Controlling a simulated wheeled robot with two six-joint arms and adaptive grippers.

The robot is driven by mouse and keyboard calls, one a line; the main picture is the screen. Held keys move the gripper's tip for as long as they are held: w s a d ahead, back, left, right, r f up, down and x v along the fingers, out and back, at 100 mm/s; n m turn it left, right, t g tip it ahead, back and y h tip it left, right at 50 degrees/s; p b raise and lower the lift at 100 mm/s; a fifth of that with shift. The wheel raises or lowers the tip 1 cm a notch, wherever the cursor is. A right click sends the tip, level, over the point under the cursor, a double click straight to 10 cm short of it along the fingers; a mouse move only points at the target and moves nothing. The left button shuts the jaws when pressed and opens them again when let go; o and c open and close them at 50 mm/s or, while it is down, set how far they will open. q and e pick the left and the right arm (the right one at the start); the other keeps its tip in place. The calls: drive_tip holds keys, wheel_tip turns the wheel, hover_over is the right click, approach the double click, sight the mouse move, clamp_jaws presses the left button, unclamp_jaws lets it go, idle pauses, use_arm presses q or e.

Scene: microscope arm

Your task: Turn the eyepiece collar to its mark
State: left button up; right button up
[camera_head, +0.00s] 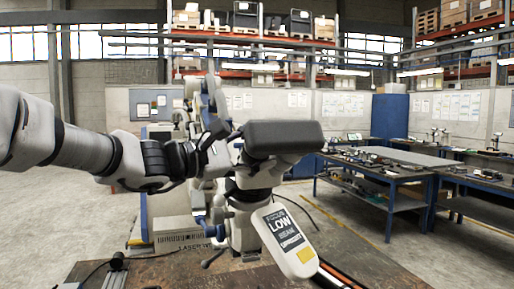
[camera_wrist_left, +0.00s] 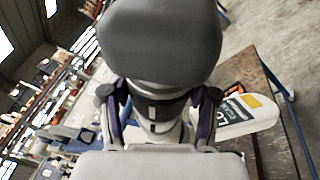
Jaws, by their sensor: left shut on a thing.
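The microscope arm stands on the workbench in the head view, with a dark grey padded eyepiece head (camera_head: 283,137) on top of a pale body (camera_head: 243,228). My left gripper (camera_head: 222,148) comes in from the left, just below and beside the eyepiece head. In the left wrist view, the eyepiece head (camera_wrist_left: 160,40) fills the top. Below it, the two fingers of my left gripper (camera_wrist_left: 160,96) are shut on the eyepiece collar (camera_wrist_left: 160,112), one on each side. I cannot make out the collar's mark. My right gripper is in neither view.
A brown workbench top (camera_head: 170,268) lies below, with a cable and small black parts at left. Blue-framed tables (camera_head: 388,190) stand at right, beyond open floor.

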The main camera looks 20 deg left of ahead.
use_arm(q)
drive_tip(key=shift+t, duration=0.3)
drive_tip(key=o, duration=1.2)
drive_tip(key=shift+w, duration=0.1)
drive_tip(key=shift+c, duration=0.2)
